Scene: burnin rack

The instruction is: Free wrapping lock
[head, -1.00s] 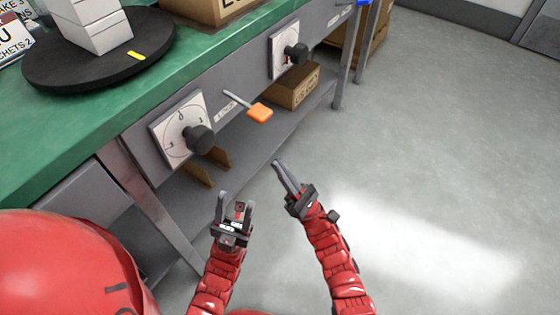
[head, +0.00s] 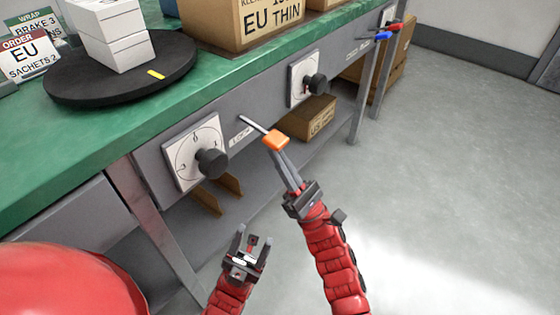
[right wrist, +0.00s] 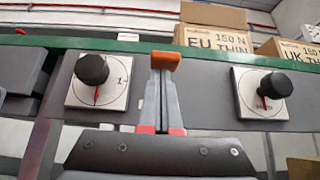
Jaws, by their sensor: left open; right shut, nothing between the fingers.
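The lock is a grey lever with an orange end (head: 276,141) on the front panel of the bench, beside a small label that seems to read LOCK (head: 239,137). It slants down and outward to the right. My right gripper (head: 281,158) is shut and empty, its fingertips right at the underside of the orange end. In the right wrist view the orange end (right wrist: 166,61) shows just beyond the tips of the closed fingers (right wrist: 161,85); whether they touch I cannot tell. My left gripper (head: 252,243) is open and empty, lower down, away from the panel.
Black knobs on white dials sit on both sides of the lever, a left one (head: 211,162) and a right one (head: 315,84). A black turntable (head: 75,92) with white boxes (head: 112,35) stands on the green bench top (head: 52,160). Cartons (head: 310,121) lie on the shelf below.

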